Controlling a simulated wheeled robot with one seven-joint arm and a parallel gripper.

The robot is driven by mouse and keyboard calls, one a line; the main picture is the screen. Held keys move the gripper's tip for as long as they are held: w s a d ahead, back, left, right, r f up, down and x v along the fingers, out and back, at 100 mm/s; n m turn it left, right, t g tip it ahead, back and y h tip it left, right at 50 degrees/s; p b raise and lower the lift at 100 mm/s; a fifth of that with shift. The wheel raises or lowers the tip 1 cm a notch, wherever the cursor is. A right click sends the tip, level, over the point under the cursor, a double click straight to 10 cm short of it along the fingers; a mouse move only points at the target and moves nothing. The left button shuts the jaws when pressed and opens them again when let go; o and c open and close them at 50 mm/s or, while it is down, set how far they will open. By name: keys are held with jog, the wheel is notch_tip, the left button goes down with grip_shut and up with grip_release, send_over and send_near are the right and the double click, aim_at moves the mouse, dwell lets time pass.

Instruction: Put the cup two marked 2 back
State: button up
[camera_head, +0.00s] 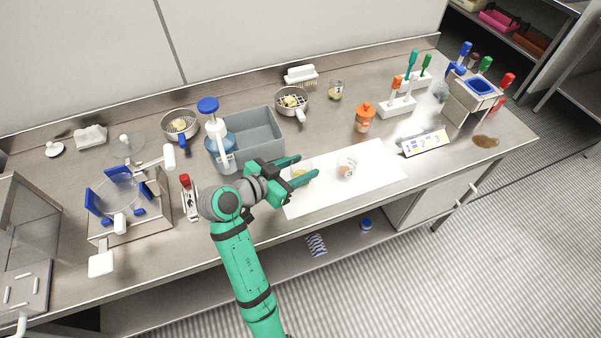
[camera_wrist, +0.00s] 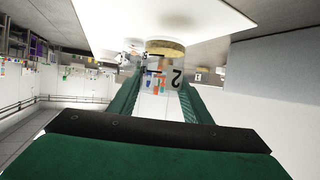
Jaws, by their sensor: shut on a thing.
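My gripper (camera_head: 306,169) is shut on a clear cup (camera_head: 300,174) with yellowish contents, over the left part of a white mat (camera_head: 375,183). In the wrist view the mark 2 shows on this cup (camera_wrist: 165,72), between the green fingers of my gripper (camera_wrist: 160,95). The wrist picture looks upside down, with the mat at its top. I cannot tell whether the cup touches the mat. A second clear cup (camera_head: 347,168) stands on the mat to the right of my gripper. A third small cup (camera_head: 335,91) stands at the back of the counter.
A grey bin (camera_head: 262,133) and a blue pump bottle (camera_head: 220,147) stand behind my gripper. A number sign (camera_head: 424,143) and an orange bottle (camera_head: 365,118) are to the right. Sieve pans (camera_head: 291,102) are at the back. The mat's right part is clear.

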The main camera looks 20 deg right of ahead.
notch_tip(320, 180, down, 2)
jog(key=shift+f, duration=0.25)
jog(key=shift+w+a, duration=0.1)
jog(key=shift+f, duration=0.1)
jog(key=o, duration=0.8)
jog(key=shift+d+f, duration=0.15)
jog(key=shift+d, duration=0.05)
jog(key=o, duration=0.3)
jog(key=shift+a, duration=0.1)
jog(key=shift+o, duration=0.2)
jog(key=shift+a, duration=0.1)
jog(key=shift+r, duration=0.2)
jog(key=v, duration=1.2)
